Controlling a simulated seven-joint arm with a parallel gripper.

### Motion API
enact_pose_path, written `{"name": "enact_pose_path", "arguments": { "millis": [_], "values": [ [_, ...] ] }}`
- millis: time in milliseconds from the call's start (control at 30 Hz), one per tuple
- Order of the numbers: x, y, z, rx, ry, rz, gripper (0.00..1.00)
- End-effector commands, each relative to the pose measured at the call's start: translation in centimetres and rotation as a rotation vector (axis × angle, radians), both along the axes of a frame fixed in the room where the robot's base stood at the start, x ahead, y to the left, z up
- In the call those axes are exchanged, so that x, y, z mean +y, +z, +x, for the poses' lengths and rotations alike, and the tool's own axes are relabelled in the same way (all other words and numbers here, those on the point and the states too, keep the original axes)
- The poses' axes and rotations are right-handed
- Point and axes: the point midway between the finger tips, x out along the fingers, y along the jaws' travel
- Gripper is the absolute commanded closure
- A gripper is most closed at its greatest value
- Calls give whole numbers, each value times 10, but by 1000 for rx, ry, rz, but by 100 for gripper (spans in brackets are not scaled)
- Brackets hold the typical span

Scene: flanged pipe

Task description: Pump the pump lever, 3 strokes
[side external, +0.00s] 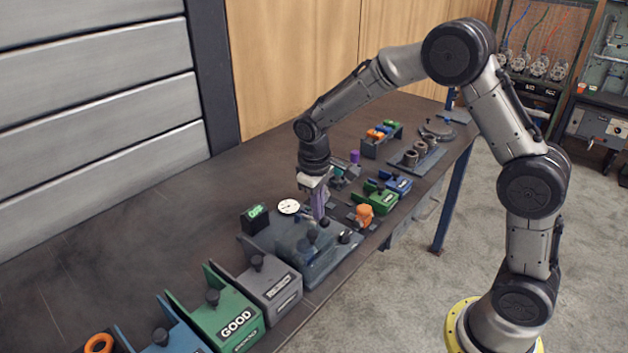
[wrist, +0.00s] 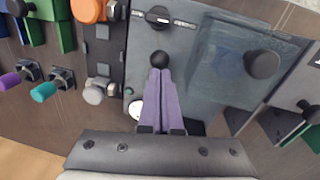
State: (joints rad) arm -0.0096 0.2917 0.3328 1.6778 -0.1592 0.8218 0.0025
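The pump unit is a grey-blue flat-topped housing (wrist: 190,35) with a translucent bluish panel on it; in the side view its housing (side external: 318,268) sits on the bench below my gripper. A small black ball knob (wrist: 160,59), which looks like the end of the pump lever, is right at my fingertips in the wrist view. My gripper (wrist: 159,74) has purple fingers drawn together, with only a thin line between them. It points down over the unit in the side view (side external: 319,216). The fingers touch or nearly touch the knob; a grip on it is not visible. The lever's shaft is hidden.
A black rotary switch (wrist: 158,17) and a larger black knob (wrist: 262,64) are on the unit. A white dial gauge (side external: 289,206) and a green-lit display (side external: 256,213) stand beside it. An orange knob (side external: 364,211) is close by. The bench's back left is clear.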

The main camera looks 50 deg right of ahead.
Motion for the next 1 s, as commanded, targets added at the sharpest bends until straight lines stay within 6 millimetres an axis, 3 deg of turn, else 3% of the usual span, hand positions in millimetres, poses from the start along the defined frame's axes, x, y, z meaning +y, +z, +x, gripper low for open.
{"name": "enact_pose_path", "arguments": {
  "millis": [133,500,700,1000],
  "values": [
    [5,26,19,-11,1,1,100],
    [14,100,1,-11,1,1,100],
    [16,117,-3,-8,1,1,100],
    [16,120,-4,-7,1,1,100]
  ]
}}
